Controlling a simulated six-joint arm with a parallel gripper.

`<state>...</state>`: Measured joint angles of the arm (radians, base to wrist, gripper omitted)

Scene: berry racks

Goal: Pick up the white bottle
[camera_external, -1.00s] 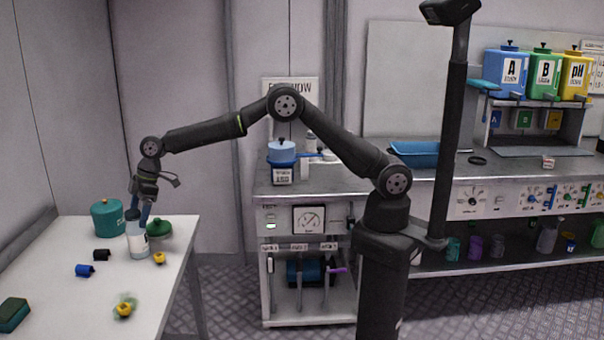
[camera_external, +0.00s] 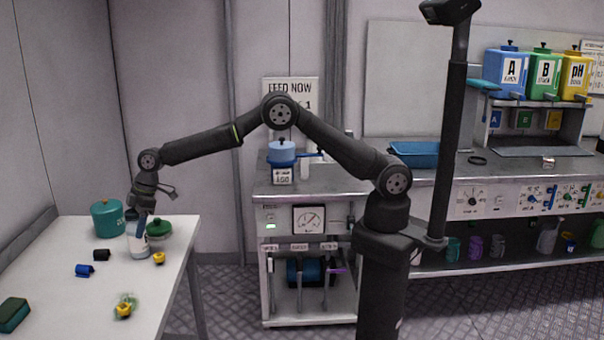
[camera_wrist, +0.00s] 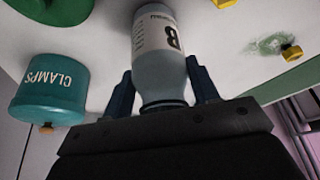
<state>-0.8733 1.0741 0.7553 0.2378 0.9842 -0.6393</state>
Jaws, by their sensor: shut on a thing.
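The white bottle (camera_external: 139,245) stands upright on the white table at the left, with a printed label. In the wrist view the bottle (camera_wrist: 158,50) sits between the two blue fingers, its label marked with a large "8" or "B" and its neck towards my gripper. My gripper (camera_external: 142,222) points down over the bottle from above. In the wrist view my gripper (camera_wrist: 163,95) is shut on the bottle's upper part. The bottle's top is partly hidden by the fingers in the external view.
A teal CLAMPS canister (camera_external: 107,218) stands left of the bottle, and a green lidded pot (camera_external: 159,229) is close on its right. A yellow piece (camera_external: 159,258), a black piece (camera_external: 101,254), a blue piece (camera_external: 85,270) and a green sponge (camera_external: 13,314) lie on the table (camera_external: 75,310).

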